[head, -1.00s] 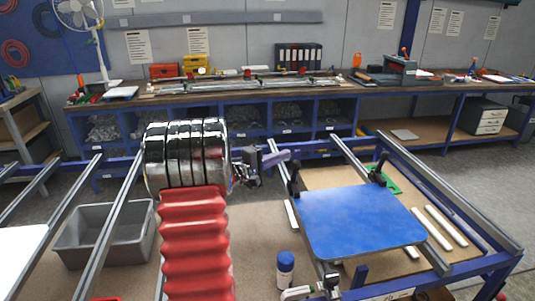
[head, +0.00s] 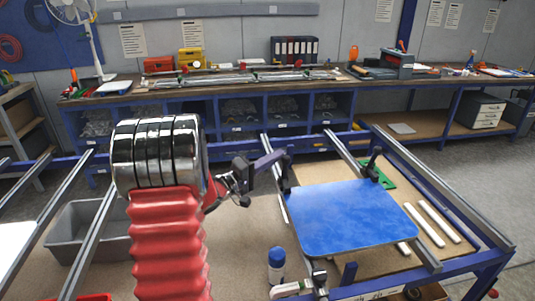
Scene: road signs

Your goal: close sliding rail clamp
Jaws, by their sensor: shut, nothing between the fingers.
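A blue sign plate (head: 352,217) lies on the rails of a blue frame in the head view. A black clamp (head: 285,172) stands at its left back edge, and another black clamp (head: 373,163) stands at its back right. A third clamp with a pale handle (head: 300,284) sits at the front edge of the plate. My gripper (head: 243,196) is small in view, beside my red and chrome arm, left of the left back clamp. It is shut and empty. A purple-grey bar (head: 268,160) shows between it and that clamp; I cannot tell whether they touch.
A blue-capped bottle (head: 277,265) stands left of the front clamp. A grey bin (head: 85,232) sits at the left under the rails. White strips (head: 430,225) lie right of the plate. A long workbench (head: 230,90) runs along the back.

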